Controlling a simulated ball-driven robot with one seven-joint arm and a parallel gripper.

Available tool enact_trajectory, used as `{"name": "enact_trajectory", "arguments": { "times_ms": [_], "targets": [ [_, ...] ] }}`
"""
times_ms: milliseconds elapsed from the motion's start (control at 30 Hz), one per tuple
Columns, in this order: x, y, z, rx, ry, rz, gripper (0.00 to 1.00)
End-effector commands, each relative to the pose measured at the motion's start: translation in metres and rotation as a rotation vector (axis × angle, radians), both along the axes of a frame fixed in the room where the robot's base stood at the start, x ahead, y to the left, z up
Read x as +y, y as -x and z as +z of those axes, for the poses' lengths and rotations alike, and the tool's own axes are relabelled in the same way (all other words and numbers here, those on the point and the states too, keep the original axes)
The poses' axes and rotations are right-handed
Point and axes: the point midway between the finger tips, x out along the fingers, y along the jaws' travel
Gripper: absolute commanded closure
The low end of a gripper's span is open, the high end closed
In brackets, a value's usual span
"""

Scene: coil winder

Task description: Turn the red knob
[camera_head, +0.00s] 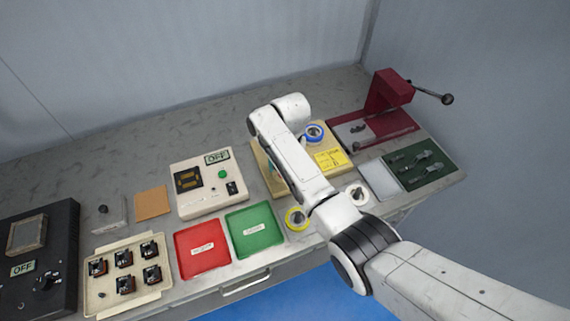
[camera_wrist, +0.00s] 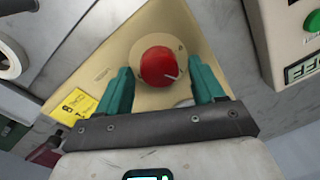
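The red knob (camera_wrist: 158,67) sits on a round pale plate on a tan panel (camera_wrist: 108,55) in the wrist view. It has a light mark at its lower right. My gripper (camera_wrist: 160,74) has two teal fingers spread apart, one on each side of the knob, with visible gaps. Whether they are at the knob's height I cannot tell. In the head view my arm hides the knob and most of the gripper; the tan box (camera_head: 259,162) shows around it.
A yellow label (camera_head: 330,158) and blue-rimmed spool (camera_head: 314,133) are on the tan box. A white control box (camera_head: 207,188) with a green button stands left. A red press (camera_head: 388,100) stands right. Red (camera_head: 203,248) and green (camera_head: 254,229) trays and a yellow-rimmed spool (camera_head: 297,219) lie in front.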

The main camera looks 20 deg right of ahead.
Motion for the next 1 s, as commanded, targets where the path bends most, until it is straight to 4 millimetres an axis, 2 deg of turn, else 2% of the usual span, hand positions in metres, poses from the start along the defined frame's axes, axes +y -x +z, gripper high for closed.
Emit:
{"name": "enact_trajectory", "arguments": {
  "times_ms": [267,367,467,800,1000],
  "targets": [
    [0.0,0.001,0.0,0.002,0.0,0.0,0.3],
    [0.0,0.0,0.007,0.0,0.0,0.001,0.3],
    [-0.001,0.0,0.02,-0.002,0.0,0.001,0.3],
    [-0.004,0.002,0.083,-0.002,0.0,0.0,0.3],
    [-0.005,0.003,0.103,0.0,0.0,0.0,0.3]
  ]
}}
